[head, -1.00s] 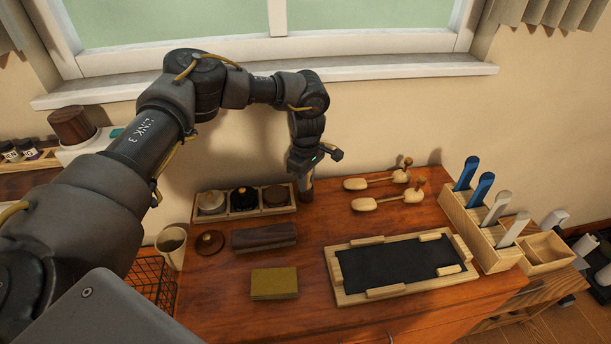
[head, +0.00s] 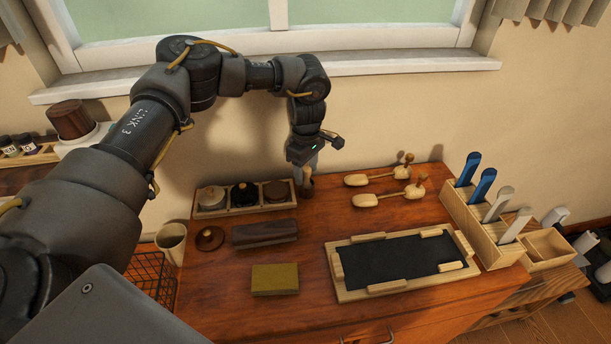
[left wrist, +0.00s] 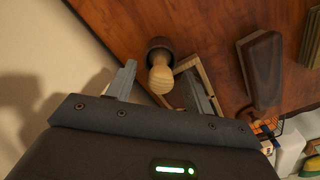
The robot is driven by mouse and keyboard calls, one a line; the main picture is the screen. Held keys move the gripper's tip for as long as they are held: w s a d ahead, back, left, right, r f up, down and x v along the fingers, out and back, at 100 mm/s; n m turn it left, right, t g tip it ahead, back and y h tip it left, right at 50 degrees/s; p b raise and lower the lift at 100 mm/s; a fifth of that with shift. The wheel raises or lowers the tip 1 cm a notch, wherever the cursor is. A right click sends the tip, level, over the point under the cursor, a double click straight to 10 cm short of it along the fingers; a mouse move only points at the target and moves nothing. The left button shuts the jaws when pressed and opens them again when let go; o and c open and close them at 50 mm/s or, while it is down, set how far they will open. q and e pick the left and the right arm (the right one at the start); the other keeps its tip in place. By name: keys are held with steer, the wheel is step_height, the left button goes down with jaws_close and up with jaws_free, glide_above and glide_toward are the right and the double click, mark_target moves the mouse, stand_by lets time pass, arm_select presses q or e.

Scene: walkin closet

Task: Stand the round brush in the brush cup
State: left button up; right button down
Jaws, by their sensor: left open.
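The round brush, with a dark head and pale wooden handle, shows in the left wrist view (left wrist: 160,78) and, small and partly covered, in the head view (head: 306,187). It appears to stand on the dresser top at the right end of the divided tray. My left gripper (head: 308,166) is open just above it. In the left wrist view its fingers (left wrist: 160,88) are spread, with the handle showing between them; contact is not visible. A beige cup (head: 171,245), likely the brush cup, stands at the dresser's left edge. My right gripper is not in view.
The divided tray (head: 218,212) holds round tins. A round brown lid-like piece (head: 210,239), dark block (head: 264,233) and yellow block (head: 275,279) lie in front. Shoe trees (head: 390,198), a framed black mat (head: 335,258) and a wooden rack (head: 460,222) occupy the right.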

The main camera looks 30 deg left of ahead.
arm_select(q)
step_height(320, 180, up, 9)
steer(key=shift+f+b, duration=0.15)
steer(key=shift+b, duration=0.55)
steer(key=shift+s+a, duration=0.1)
steer(key=shift+s, duration=0.05)
stand_by(0.5)
